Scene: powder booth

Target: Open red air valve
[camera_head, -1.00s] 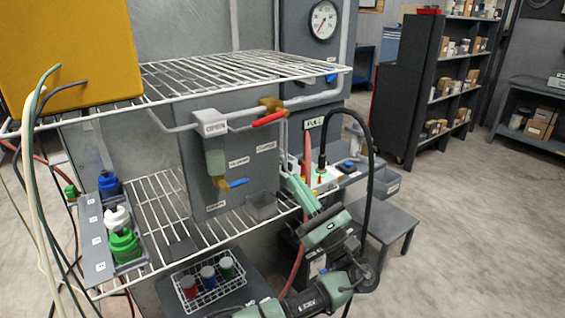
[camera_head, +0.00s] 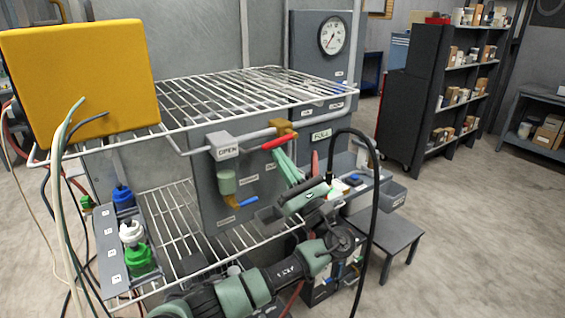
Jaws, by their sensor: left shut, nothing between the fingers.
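The red air valve handle (camera_head: 280,142) is a short red lever below a brass valve body (camera_head: 283,127), on the grey pipe right of the "OPEN" label (camera_head: 228,151). It lies nearly level, tilted slightly up to the right. My left gripper (camera_head: 279,156) has pale green fingers, shut and empty. They point up and left, and their tips are just below the red handle in the picture; I cannot tell whether they touch it. My right gripper is not in view.
A blue-handled valve (camera_head: 247,202) sits lower on the grey panel. A wire shelf (camera_head: 245,92) spans above, with a yellow box (camera_head: 80,80) at left. Colored bottles (camera_head: 138,258) stand in a rack below. A black hose (camera_head: 375,190) loops right of my left arm.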

